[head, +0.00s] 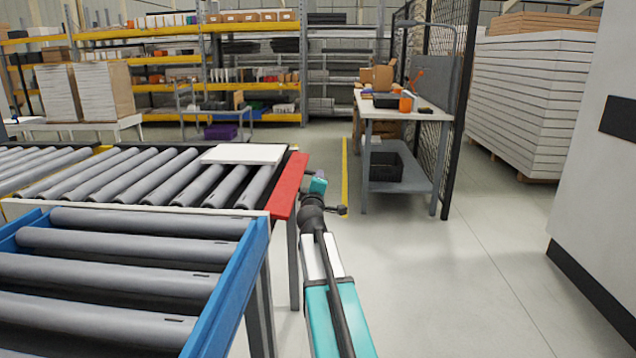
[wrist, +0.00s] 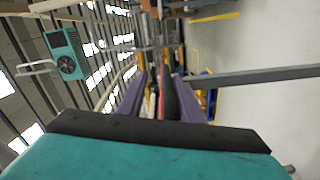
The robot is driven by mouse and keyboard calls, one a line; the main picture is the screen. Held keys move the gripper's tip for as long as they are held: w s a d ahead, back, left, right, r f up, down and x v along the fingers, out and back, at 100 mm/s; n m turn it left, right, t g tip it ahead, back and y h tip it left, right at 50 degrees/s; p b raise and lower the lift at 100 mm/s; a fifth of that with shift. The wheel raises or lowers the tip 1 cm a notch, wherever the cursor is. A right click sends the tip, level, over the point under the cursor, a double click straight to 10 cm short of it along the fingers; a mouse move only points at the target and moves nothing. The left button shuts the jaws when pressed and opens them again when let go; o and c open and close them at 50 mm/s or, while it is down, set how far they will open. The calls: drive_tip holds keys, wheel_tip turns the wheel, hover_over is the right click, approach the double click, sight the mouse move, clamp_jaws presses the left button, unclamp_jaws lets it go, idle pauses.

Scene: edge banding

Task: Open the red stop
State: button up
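The red stop (head: 288,187) is a long flat red bar along the right end of the roller conveyor, beside a white panel (head: 243,154) lying on the rollers. My arm reaches forward to the stop's right side, with its teal end close to the bar. The fingers are too small to make out in the head view. In the wrist view my gripper (wrist: 160,82) shows two purple fingers set apart. The red stop (wrist: 168,100) appears between them, with a visible gap on the left. I cannot tell whether either finger touches it.
A blue-framed roller conveyor (head: 232,290) stands in the left foreground. A workbench (head: 437,113) with bins stands ahead to the right, beside a black mesh fence. Stacked white panels (head: 530,95) stand farther right. The floor (head: 450,270) right of my arm is clear.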

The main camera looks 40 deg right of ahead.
drive_tip(key=v, duration=1.2)
drive_tip(key=shift+s+a, duration=0.2)
drive_tip(key=shift+a, duration=0.15)
drive_tip(key=shift+s, duration=0.15)
idle(0.6)
